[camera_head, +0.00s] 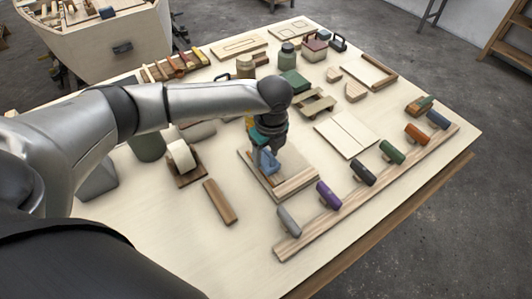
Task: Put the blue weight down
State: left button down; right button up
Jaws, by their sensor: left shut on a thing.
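The blue weight (267,162) is near the middle of the table, below my left gripper (267,147). My left gripper points down and is shut on the blue weight, hiding its upper part. The weight is over a square wooden board (300,178). I cannot tell whether it touches the board or hangs just above it. My right gripper is not in view.
A long wooden rail (334,218) with several coloured handled pieces runs along the table's right front edge. A flat pale panel (346,135) lies right of the board. A brown wood strip (220,201) lies to its left. The front of the table (215,255) is clear.

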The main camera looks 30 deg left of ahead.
aim_at(270, 153)
pick_arm(q)
jog(key=shift+r, duration=0.1)
jog(key=shift+c, duration=1.1)
grip_release()
jog(key=shift+f, duration=0.2)
jog(key=r, duration=0.4)
jog(key=d+r, duration=0.1)
jog(key=r, duration=0.7)
jog(key=shift+s+d+r, duration=0.15)
jog(key=shift+s, duration=0.25)
